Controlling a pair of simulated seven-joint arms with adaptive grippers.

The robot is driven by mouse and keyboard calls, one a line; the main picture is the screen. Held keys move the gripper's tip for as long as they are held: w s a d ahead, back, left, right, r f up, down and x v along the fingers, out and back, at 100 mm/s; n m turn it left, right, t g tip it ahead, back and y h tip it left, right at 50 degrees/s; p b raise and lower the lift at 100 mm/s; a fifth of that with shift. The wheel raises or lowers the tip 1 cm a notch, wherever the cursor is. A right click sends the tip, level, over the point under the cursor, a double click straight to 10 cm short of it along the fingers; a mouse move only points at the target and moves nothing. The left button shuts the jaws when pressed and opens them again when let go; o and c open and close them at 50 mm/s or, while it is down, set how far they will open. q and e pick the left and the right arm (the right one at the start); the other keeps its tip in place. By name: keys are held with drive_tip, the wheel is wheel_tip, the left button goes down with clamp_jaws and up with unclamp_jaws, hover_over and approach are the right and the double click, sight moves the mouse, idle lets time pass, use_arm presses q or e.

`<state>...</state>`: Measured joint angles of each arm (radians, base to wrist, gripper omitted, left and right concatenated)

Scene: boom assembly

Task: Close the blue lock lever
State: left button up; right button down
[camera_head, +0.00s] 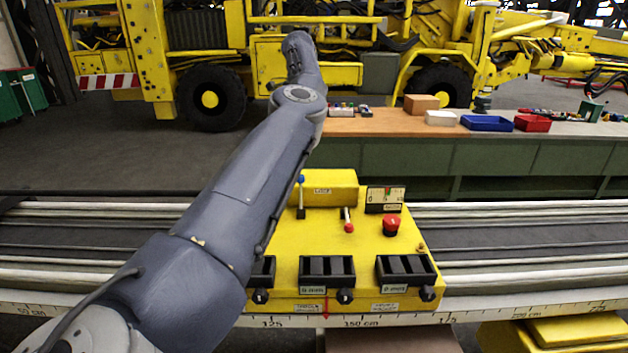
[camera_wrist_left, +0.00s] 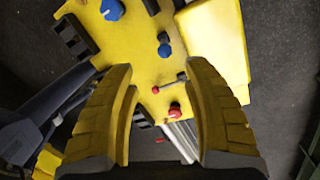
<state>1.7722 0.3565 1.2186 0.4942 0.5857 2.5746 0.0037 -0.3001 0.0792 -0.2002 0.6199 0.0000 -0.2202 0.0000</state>
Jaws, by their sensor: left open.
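In the head view the blue lock lever (camera_head: 301,182) stands near upright at the left end of the raised block on the yellow console (camera_head: 375,255). My left arm passes close beside it, and my left gripper is not visible there. In the left wrist view my left gripper (camera_wrist_left: 161,70) is open and empty over the console. The blue lever (camera_wrist_left: 165,50) shows just beyond and between the fingertips in the picture. Whether a finger touches it cannot be told, but nothing is gripped. My right gripper is not in view.
A red-tipped lever (camera_head: 348,226) and a red mushroom button (camera_head: 391,225) stand to the right of the blue lever. A blue knob (camera_wrist_left: 112,9) shows on the console in the wrist view. Black trays (camera_head: 327,268) line the front edge. A workbench (camera_head: 400,122) stands behind.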

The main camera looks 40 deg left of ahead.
sight(300, 177)
use_arm(q)
drive_tip(key=f, duration=0.5)
drive_tip(key=d+f, duration=0.1)
drive_tip(key=f, duration=0.4)
drive_tip(key=d+f, duration=0.1)
drive_tip(key=f, duration=0.4)
drive_tip(key=shift+s+d+f, duration=0.15)
drive_tip(key=shift+s+f, duration=0.05)
drive_tip(key=shift+f, duration=0.15)
clamp_jaws()
idle(0.4)
